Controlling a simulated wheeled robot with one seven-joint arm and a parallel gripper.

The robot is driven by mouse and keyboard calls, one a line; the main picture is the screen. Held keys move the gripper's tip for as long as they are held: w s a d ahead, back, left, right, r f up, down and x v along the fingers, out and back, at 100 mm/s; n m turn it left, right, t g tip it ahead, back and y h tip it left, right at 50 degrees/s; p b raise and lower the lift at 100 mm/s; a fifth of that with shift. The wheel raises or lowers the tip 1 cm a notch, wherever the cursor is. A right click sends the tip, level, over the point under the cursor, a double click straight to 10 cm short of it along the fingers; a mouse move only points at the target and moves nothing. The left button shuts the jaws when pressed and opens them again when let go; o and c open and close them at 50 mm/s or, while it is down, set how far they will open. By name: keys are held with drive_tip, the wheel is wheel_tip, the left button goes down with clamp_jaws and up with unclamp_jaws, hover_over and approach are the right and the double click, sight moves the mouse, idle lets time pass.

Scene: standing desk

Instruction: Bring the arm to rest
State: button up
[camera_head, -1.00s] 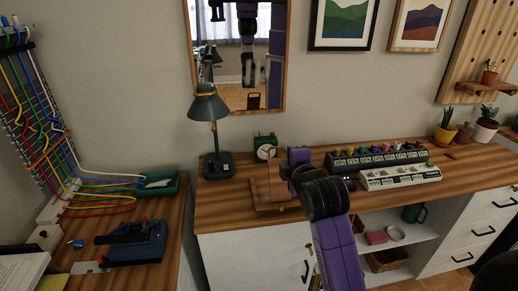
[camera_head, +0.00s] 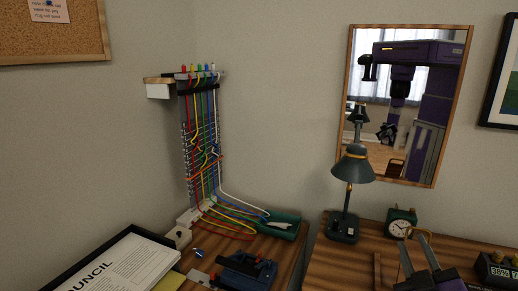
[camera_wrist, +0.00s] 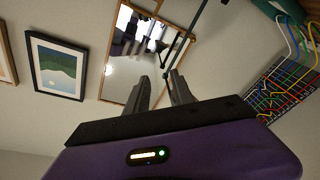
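My gripper (camera_wrist: 159,76) shows in the wrist view with its two dark fingers apart and nothing between them. It points toward the wall with the mirror (camera_wrist: 130,62). In the head view my purple arm and gripper (camera_head: 416,248) rise at the lower right edge, in front of the clock (camera_head: 400,224); only the end part shows there. The rest of the arm is below the picture, though the mirror (camera_head: 411,165) reflects part of my purple body.
The desk lamp (camera_head: 352,170) stands left of my gripper. A green tray (camera_head: 280,228), a cable rack (camera_head: 190,130) with coloured cables and a dark blue tool (camera_head: 242,270) are on the left desk. A framed picture (camera_wrist: 57,65) hangs on the wall.

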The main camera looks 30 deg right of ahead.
drive_tip(key=s+a+f+m+t+y, duration=0.1)
drive_tip(key=s+a+f+m+y, duration=0.2)
drive_tip(key=a, duration=0.7)
drive_tip(key=s+a+f+t+y, duration=0.25)
drive_tip(key=s+a+f, duration=0.3)
drive_tip(key=a, duration=0.45)
drive_tip(key=s+a+f+n+g+y, duration=0.3)
drive_tip(key=s+a+f+y, duration=0.2)
drive_tip(key=s+a, duration=0.4)
drive_tip(key=s+y, duration=0.1)
drive_tip(key=s, duration=0.3)
drive_tip(key=shift+s+f+n+y, duration=0.2)
drive_tip(key=shift+s+n+y, duration=0.05)
drive_tip(key=shift+n+y, duration=0.1)
